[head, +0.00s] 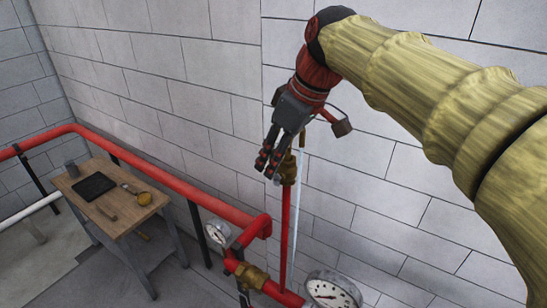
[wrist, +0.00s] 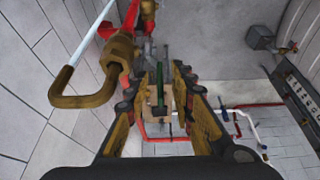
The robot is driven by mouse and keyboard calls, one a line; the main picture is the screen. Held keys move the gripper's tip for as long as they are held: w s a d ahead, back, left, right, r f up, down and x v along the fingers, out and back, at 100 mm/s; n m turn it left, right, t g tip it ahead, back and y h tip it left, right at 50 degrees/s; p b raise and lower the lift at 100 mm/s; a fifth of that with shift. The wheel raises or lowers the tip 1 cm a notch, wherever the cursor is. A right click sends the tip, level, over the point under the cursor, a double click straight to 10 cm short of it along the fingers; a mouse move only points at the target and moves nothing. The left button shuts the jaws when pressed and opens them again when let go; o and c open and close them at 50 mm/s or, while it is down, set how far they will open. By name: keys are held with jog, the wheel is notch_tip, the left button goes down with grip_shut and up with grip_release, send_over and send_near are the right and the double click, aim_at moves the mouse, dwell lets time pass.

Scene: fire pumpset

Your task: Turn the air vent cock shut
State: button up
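The brass air vent cock (head: 289,168) sits on top of a thin upright red pipe (head: 285,225) in front of the block wall. In the wrist view its brass body (wrist: 120,50) is left of my fingers, with a bent brass spout (wrist: 75,101). My gripper (head: 269,168) points down just left of the cock. In the wrist view my gripper (wrist: 167,76) has its fingers apart. A narrow green bar (wrist: 160,88), perhaps the cock's lever, shows between them. I cannot tell whether either finger touches it. My fingers partly hide the cock in the head view.
A thick red pipe (head: 160,176) runs along the wall. Pressure gauges (head: 331,291) and (head: 217,232) stand low near the upright pipe. A wooden table (head: 122,222) with a dark tray (head: 94,187) and small items stands at the left. The wall is close behind the cock.

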jog(key=shift+c, duration=0.7)
jog(key=c, duration=0.4)
grip_shut()
